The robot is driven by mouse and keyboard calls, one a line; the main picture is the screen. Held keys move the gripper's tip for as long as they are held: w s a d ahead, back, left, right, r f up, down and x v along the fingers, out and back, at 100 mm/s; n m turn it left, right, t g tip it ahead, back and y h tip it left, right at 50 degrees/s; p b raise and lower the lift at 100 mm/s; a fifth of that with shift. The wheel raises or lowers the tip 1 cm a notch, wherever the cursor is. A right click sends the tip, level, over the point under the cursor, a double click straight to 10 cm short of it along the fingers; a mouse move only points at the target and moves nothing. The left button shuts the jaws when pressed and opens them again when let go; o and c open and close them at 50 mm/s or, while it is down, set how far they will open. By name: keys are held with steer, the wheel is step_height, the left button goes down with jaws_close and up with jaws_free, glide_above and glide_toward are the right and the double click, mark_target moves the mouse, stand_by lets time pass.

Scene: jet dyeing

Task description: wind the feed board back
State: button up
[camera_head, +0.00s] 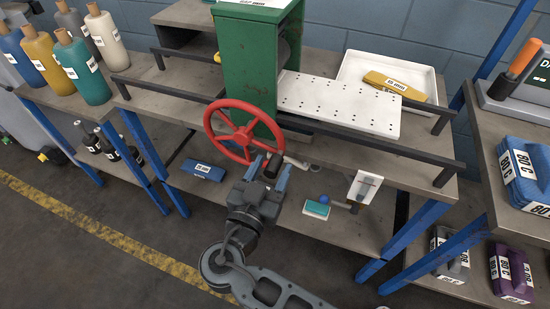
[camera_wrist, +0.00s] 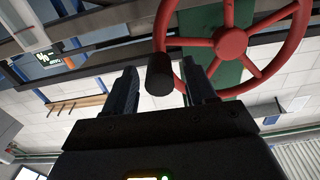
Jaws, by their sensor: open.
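The feed board (camera_head: 338,105) is a white perforated plate on the bench, reaching right from a green machine housing (camera_head: 244,75). A red handwheel (camera_head: 243,131) stands on the front of the housing; it also shows in the wrist view (camera_wrist: 231,43). Its dark handle knob (camera_wrist: 160,76) sticks out from the lower right of the rim in the head view. My gripper (camera_head: 271,172) is open in front of the wheel. In the wrist view the knob appears between the two fingertips, with a gap visible on each side. How deep it sits between them is unclear.
Dark rails (camera_head: 372,148) run along the bench front and back. A blue box (camera_head: 203,170) and a teal-and-white block (camera_head: 317,208) are on the lower shelf.

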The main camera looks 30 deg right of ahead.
steer(key=shift+x, duration=1.3)
steer(key=shift+c, duration=0.5)
jaws_close()
